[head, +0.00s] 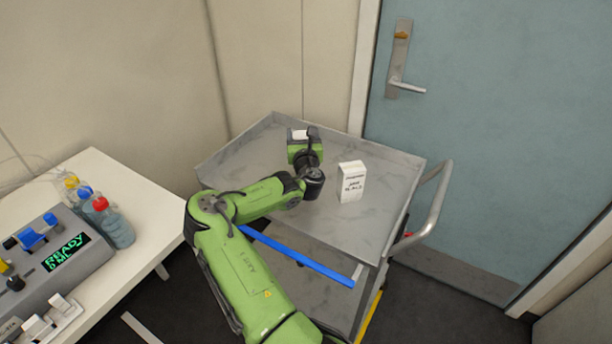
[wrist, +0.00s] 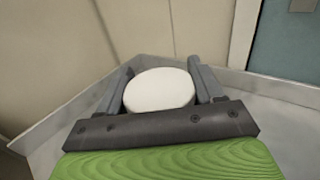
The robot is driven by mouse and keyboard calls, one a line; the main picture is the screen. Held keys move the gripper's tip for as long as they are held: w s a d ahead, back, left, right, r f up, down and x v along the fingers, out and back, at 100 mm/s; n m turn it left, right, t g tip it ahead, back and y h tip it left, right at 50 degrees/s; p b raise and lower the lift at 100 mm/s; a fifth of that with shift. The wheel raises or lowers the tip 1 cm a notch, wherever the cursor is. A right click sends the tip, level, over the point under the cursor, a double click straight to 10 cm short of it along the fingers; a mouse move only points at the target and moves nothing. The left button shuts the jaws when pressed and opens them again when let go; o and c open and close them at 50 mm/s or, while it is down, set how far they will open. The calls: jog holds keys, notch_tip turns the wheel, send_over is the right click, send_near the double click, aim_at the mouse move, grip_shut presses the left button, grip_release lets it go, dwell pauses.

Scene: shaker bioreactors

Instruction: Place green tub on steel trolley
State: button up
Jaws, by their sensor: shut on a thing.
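My gripper (wrist: 160,88) is shut on a round tub with a white top (wrist: 160,90), which sits between its two grey fingers in the wrist view. The tub's sides are hidden, so its green colour does not show. In the head view my gripper is over the far part of the steel trolley's top (head: 345,218), and my wrist mostly blocks the tub. The trolley's grey rim also shows in the wrist view (wrist: 285,92). I cannot tell whether the tub touches the trolley's surface or hangs above it.
The trolley has a blue front strip (head: 300,259) and a handle (head: 432,215) on the right. A white table (head: 135,190) with bottles and a device is at left. A door (head: 490,130) stands behind.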

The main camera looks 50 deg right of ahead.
notch_tip(320, 180, down, 9)
jog(key=b, duration=0.5)
jog(key=shift+f+b, duration=0.15)
jog(key=shift+b, duration=0.2)
jog(key=shift+a+r, duration=0.1)
jog(key=shift+r, duration=0.1)
jog(key=o, duration=1.1)
jog(key=shift+f, duration=0.1)
